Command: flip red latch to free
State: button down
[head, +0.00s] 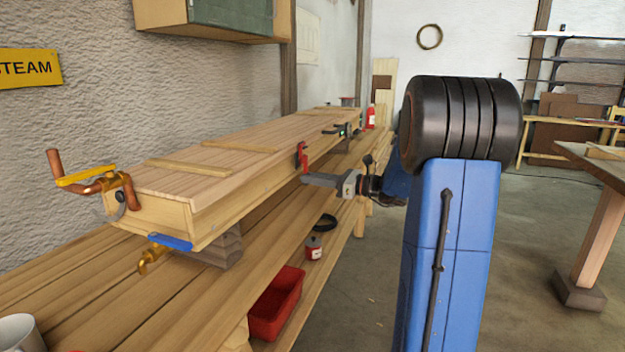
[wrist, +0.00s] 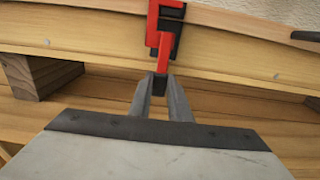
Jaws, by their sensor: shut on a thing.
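The red latch (head: 301,158) sits on the front edge of the long wooden steam box (head: 190,190), about midway along it. In the wrist view the red latch (wrist: 165,38) is upright, with a dark plate behind it and its lower end pointing down. My gripper (head: 308,179) reaches in from the right below the latch. In the wrist view my gripper (wrist: 161,84) is shut on the lower tip of the latch. The fingers hide part of that tip.
A second, dark latch (head: 342,130) sits farther along the box edge. A yellow-handled valve (head: 88,178) and a blue-handled valve (head: 170,242) are at the near end. A red bin (head: 275,303) and a small bottle (head: 314,247) stand below. Open floor lies to the right.

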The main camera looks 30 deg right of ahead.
jog(key=shift+d, duration=0.1)
jog(key=w+d+r+n, duration=0.3)
jog(key=d+r+n, duration=0.1)
jog(key=n, duration=1.2)
jog(key=shift+w+d+r, duration=0.2)
jog(key=shift+w+r, duration=0.1)
jog(key=shift+r, duration=0.05)
jog(key=shift+r, duration=0.1)
dwell(0.4)
jog(key=c, duration=1.6)
grip_release()
jog(key=shift+c, duration=0.2)
